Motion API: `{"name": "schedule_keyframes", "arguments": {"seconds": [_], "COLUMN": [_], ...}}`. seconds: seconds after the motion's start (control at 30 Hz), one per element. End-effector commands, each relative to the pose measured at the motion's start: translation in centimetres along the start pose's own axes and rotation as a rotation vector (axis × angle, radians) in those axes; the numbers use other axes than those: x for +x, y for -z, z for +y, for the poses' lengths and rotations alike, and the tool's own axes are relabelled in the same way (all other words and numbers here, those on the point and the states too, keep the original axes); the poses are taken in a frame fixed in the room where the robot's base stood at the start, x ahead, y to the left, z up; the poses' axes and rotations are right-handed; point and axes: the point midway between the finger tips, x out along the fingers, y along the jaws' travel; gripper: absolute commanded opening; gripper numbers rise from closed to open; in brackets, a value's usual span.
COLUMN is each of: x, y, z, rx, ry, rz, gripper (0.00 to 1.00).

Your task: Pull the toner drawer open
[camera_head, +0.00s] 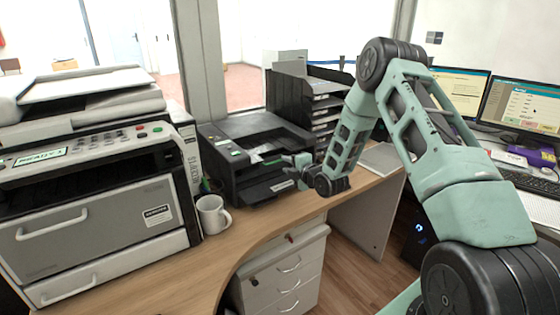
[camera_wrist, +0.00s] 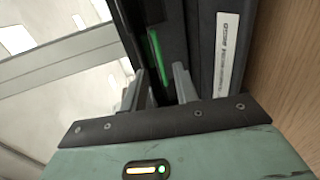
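A black desktop printer (camera_head: 235,145) stands on the wooden counter. Its low front part (camera_head: 265,188) carries a small pale label; I cannot tell for sure whether this is the toner drawer. My gripper (camera_head: 291,161) is at the printer's front right, in front of its upper part. In the wrist view my gripper (camera_wrist: 160,80) has its two fingers apart, pointing at the dark printer body. A green strip (camera_wrist: 156,55) shows beyond the fingers, and a white label strip (camera_wrist: 228,52) lies to their right. No handle is clearly visible between the fingers, and contact is unclear.
A large grey copier (camera_head: 100,215) with a handled front panel fills the left. A white mug (camera_head: 212,214) stands between it and the printer. A black tray stack (camera_head: 300,100) stands behind. A white drawer cabinet (camera_head: 285,275) is below the counter. Monitors (camera_head: 520,105) are at right.

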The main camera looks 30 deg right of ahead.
Motion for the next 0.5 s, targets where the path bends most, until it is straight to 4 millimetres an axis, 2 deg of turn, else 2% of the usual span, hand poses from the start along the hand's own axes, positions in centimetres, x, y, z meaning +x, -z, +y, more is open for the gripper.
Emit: {"name": "schedule_keyframes", "arguments": {"seconds": [0.1, 0.2, 0.5], "x": [2.2, 3.6, 5.1], "y": [0.0, 0.0, 0.0], "z": [0.1, 0.0, 0.0], "rx": [0.001, 0.001, 0.001], "ry": [-0.001, 0.0, 0.0], "rz": [-0.001, 0.0, 0.0], "gripper": [0.3, 0.3, 0.3]}}
